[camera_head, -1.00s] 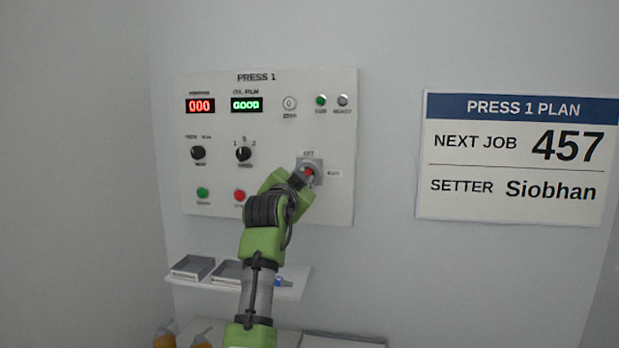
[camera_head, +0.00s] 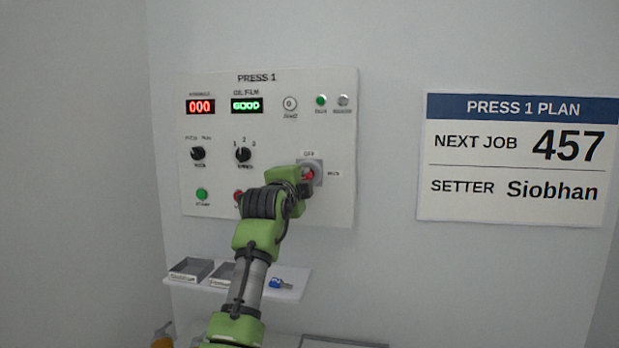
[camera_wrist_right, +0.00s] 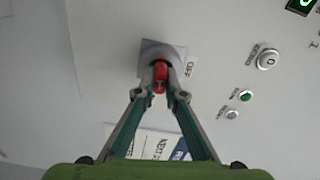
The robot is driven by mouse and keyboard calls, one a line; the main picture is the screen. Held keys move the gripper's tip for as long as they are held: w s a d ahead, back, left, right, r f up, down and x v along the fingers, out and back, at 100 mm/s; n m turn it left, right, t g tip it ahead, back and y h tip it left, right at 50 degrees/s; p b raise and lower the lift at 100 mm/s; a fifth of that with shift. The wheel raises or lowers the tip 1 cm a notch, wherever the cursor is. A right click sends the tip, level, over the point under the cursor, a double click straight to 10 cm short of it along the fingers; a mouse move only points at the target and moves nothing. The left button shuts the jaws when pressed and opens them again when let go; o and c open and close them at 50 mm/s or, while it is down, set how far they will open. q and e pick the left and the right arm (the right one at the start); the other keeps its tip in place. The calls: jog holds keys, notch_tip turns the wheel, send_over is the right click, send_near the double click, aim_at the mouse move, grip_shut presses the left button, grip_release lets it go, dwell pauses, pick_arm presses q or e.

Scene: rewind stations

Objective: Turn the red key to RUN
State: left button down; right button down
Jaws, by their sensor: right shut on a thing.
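The red key (camera_head: 309,174) sits in a grey square plate (camera_head: 317,166) at the lower right of the PRESS 1 panel. An OFF label is above the plate and a RUN label to its right. My right gripper (camera_head: 304,180) is at the key, partly hiding it. In the right wrist view, the gripper's fingertips (camera_wrist_right: 160,92) are closed on the red key (camera_wrist_right: 160,72) in front of its plate (camera_wrist_right: 150,55). I cannot tell for sure which label the key points to.
The panel (camera_head: 340,210) also carries two displays, black knobs, buttons and lamps. My right arm covers part of the red button (camera_head: 237,196). Below, a shelf (camera_head: 292,291) holds grey trays (camera_head: 190,268) and a blue key (camera_head: 278,283). A plan sign (camera_head: 517,160) hangs at right.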

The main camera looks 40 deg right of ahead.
jog(key=m, duration=0.3)
jog(key=shift+f, duration=0.1)
jog(key=c, duration=2)
grip_release()
jog(key=shift+w, duration=0.1)
